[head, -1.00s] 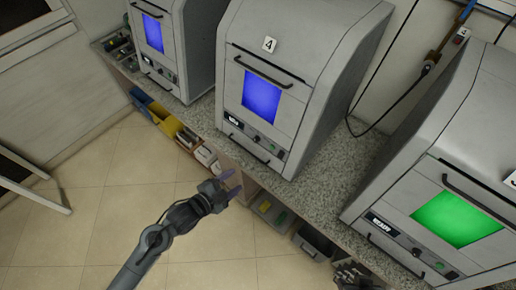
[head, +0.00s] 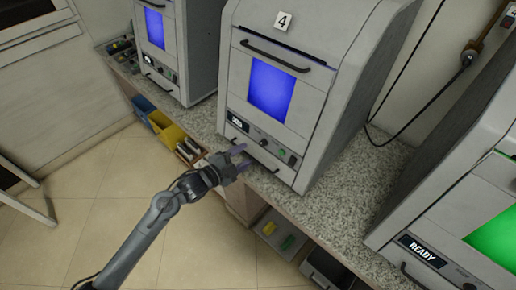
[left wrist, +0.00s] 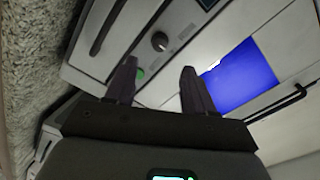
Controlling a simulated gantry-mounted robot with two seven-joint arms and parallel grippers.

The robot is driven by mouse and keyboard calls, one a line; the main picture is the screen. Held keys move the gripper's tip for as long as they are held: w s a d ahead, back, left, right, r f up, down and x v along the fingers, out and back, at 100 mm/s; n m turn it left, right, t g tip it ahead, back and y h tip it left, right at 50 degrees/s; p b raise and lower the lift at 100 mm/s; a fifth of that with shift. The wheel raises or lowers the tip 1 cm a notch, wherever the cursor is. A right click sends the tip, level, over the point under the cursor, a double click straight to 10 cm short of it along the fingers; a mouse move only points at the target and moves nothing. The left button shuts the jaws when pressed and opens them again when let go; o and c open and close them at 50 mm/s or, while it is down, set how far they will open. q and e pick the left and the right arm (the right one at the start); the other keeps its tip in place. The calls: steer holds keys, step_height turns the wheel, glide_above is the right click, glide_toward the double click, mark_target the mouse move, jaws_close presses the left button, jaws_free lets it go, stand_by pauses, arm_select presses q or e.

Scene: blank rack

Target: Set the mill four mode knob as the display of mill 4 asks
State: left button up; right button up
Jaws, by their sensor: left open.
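Mill 4 (head: 318,75) is a grey cabinet with a "4" label and a blue-lit window. Its small display (head: 238,122) has white characters too small to read; only its edge shows in the left wrist view (left wrist: 207,3). The dark round mode knob (head: 263,143) is right of the display, with a green button (head: 283,152) beyond it. My left gripper (head: 241,157) is open and empty, in front of the lower panel. In the left wrist view the knob (left wrist: 159,41) appears ahead, between and beyond the fingertips (left wrist: 159,67), apart from them. My right gripper is not in view.
A similar blue-lit mill (head: 197,45) stands to the left. A green-lit mill (head: 440,190) at the right has a display (head: 422,250) reading "READY". They stand on a speckled counter (head: 345,205) with bins (head: 172,137) below. A dark handle crosses the panel below the knob.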

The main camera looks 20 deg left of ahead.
mark_target(261, 145)
arm_select(q)
steer(key=b+x, duration=0.1)
steer(key=x, duration=0.7)
steer(key=shift+s, duration=0.1)
jaws_close()
